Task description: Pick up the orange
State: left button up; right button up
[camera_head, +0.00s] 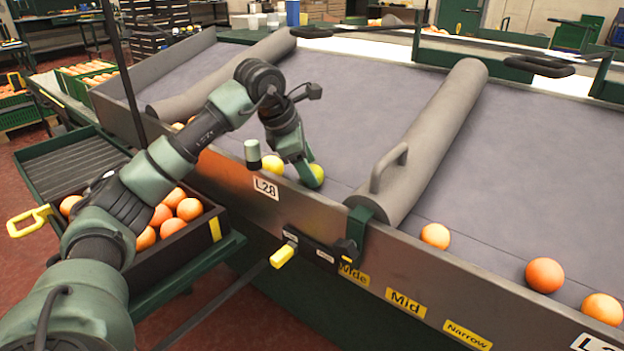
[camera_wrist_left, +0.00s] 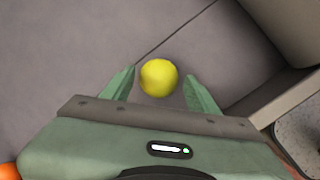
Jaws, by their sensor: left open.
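My left gripper (camera_head: 304,174) is open and reaches down over the front edge of the grey sorting table. In the left wrist view, a round yellow fruit (camera_wrist_left: 159,78) lies between the spread fingers of my left gripper (camera_wrist_left: 160,84), with visible gaps on both sides. In the head view, a yellow fruit (camera_head: 272,164) and a yellow-green fruit (camera_head: 317,175) show on either side of the fingers. Three orange fruits lie along the table's front right: a pale one (camera_head: 435,236), a deeper one (camera_head: 544,275) and one nearest the corner (camera_head: 602,308). My right gripper is out of view.
A dark crate (camera_head: 190,240) with several oranges stands left of the table, partly behind my left arm. A padded grey roller (camera_head: 435,135) crosses the table, and another (camera_head: 225,78) lies farther left. A raised metal rim (camera_head: 365,258) bounds the front. The surface between the rollers is largely clear.

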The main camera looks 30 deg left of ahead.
pick_arm(q)
jog(key=shift+x, duration=0.9)
jog(key=shift+r, duration=0.1)
jog(key=c, duration=1.2)
